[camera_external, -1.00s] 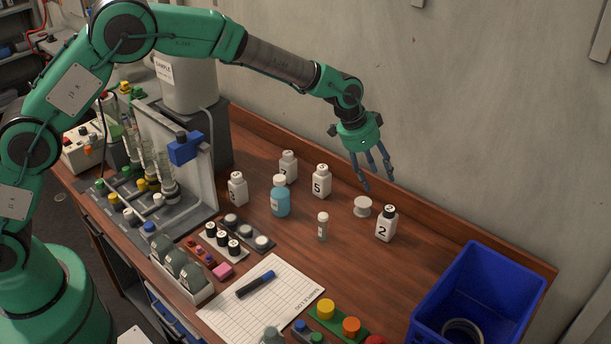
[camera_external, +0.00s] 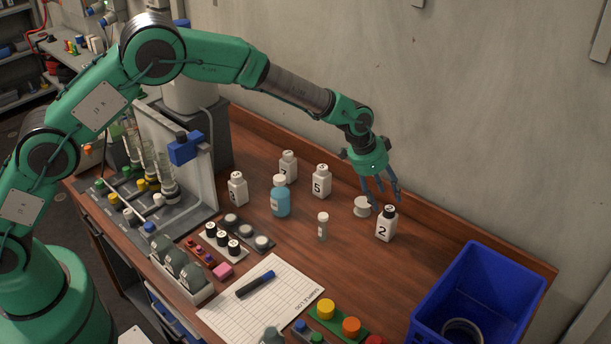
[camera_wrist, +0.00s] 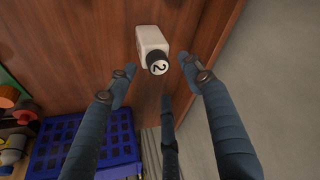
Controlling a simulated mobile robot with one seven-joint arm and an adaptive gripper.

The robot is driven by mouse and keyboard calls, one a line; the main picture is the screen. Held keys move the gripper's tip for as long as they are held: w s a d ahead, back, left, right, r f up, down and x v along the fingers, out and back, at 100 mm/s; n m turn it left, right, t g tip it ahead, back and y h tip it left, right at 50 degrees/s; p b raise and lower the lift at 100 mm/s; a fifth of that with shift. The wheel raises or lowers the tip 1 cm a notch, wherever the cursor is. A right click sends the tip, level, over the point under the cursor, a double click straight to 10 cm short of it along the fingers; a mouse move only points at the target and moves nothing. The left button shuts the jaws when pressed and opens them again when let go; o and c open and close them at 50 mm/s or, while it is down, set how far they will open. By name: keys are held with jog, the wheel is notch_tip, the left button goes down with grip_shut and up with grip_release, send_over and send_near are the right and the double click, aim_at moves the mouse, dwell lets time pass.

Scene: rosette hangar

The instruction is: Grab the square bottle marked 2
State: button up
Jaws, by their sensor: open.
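The square bottle marked 2 (camera_external: 386,226) is white with a black cap and stands upright on the wooden bench, right of the other bottles. In the wrist view the bottle (camera_wrist: 151,41) shows from above, with a 2 on its cap, just beyond the blue fingertips. My gripper (camera_external: 385,205) is open and empty, just above and behind the bottle in the external view. In the wrist view my gripper's fingers (camera_wrist: 160,85) are spread, and the bottle lies between the lines of the two outer fingers. I cannot tell whether any finger touches it.
A white spool-like object (camera_external: 362,207) stands close left of the bottle. Bottle 5 (camera_external: 321,182), a blue bottle (camera_external: 280,198) and a small vial (camera_external: 323,228) are further left. A blue crate (camera_external: 440,290) stands at the front right. Bare bench lies in front of bottle 2.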

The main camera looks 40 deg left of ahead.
aim_at(390, 209)
jog(key=shift+f, duration=0.1)
dwell(0.3)
jog(key=shift+x, duration=2.6)
jog(key=shift+s+d, duration=0.1)
jog(key=shift+s, duration=0.05)
jog(key=shift+c, duration=0.5)
grip_shut()
